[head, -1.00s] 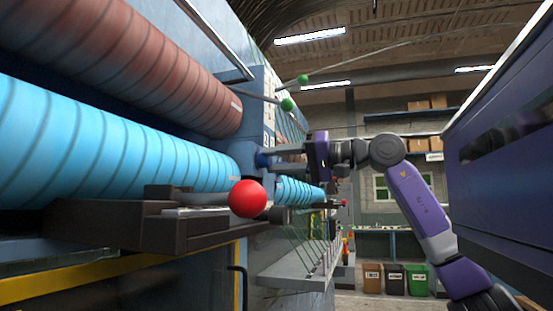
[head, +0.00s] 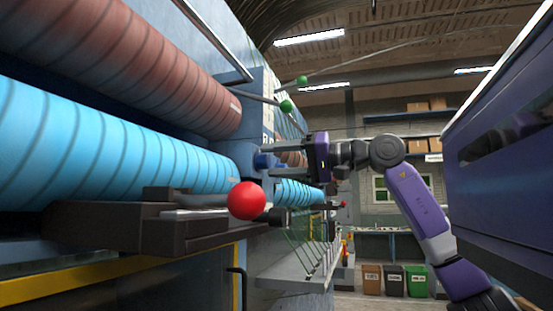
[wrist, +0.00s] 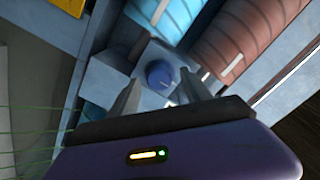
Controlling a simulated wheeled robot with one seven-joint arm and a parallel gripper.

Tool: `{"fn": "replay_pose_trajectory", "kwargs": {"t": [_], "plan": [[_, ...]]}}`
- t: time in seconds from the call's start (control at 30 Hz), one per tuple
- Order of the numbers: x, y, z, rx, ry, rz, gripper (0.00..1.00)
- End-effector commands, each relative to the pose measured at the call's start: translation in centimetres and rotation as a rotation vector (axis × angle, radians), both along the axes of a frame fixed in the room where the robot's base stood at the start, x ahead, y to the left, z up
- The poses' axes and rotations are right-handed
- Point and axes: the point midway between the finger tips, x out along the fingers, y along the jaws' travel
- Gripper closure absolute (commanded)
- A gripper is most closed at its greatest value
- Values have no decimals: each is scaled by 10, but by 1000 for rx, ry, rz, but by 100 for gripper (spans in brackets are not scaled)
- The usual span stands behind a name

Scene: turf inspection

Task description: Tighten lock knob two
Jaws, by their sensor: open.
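A round blue knob (wrist: 160,75) sits on a pale blue block in the wrist view, between the two finger ends of my gripper (wrist: 159,88). The fingers are open, one on each side, with visible gaps to the knob. In the head view the knob (head: 262,160) is a small blue stub at the machine's end plate. My gripper (head: 276,160) reaches toward it from the right, fingers above and below its level. I cannot read any number marking this as knob two, and contact is not visible.
A bright blue roller (head: 110,145) and a red-brown roller (head: 150,70) run beside the knob. A red ball handle (head: 247,200) stands in front, below my gripper. Green ball handles (head: 286,106) are above. A purple-blue panel (head: 500,150) stands at the right.

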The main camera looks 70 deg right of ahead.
Motion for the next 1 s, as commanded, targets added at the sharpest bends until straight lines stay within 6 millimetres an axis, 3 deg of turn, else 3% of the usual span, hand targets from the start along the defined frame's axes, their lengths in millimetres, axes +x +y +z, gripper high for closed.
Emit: {"fn": "replay_pose_trajectory", "kwargs": {"t": [0.5, 1.0], "plan": [[-68, -6, 0, 0, -1, -3, 44], [-78, -7, 2, 0, -1, -1, 44]]}}
